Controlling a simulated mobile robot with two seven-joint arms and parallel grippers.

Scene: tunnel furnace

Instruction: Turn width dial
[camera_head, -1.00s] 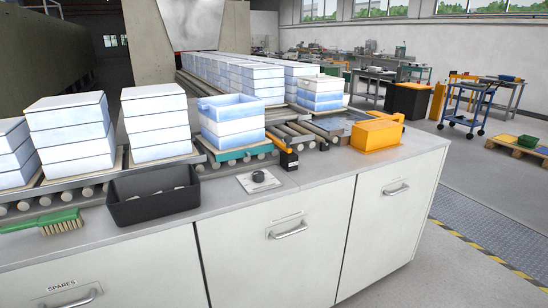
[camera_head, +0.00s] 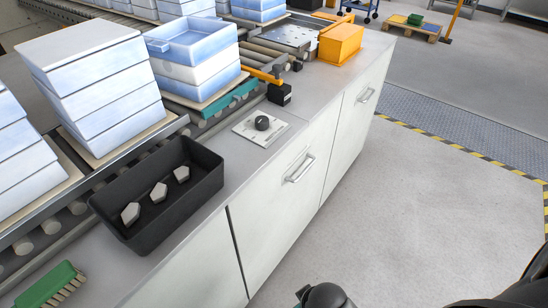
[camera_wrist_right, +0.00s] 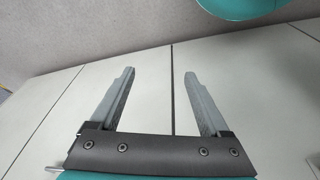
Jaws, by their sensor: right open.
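The width dial (camera_head: 262,122) is a small black knob on a pale square plate (camera_head: 248,130) with markings, set on the grey counter top near its front edge. My right gripper (camera_wrist_right: 150,78) shows in the right wrist view with its two grey fingers apart and nothing between them. Behind the fingers are pale cabinet fronts, and the dial is not in that view. In the head view, dark parts of my own arm show at the bottom right, but no fingertips. My left gripper is not in view.
A black bin (camera_head: 205,168) with a few grey pieces stands left of the dial. A black and orange stop (camera_head: 279,93) and stacked blue-white trays (camera_head: 192,50) on rollers are behind it. An orange box (camera_head: 341,43) sits further along. A green brush (camera_head: 50,285) lies at lower left.

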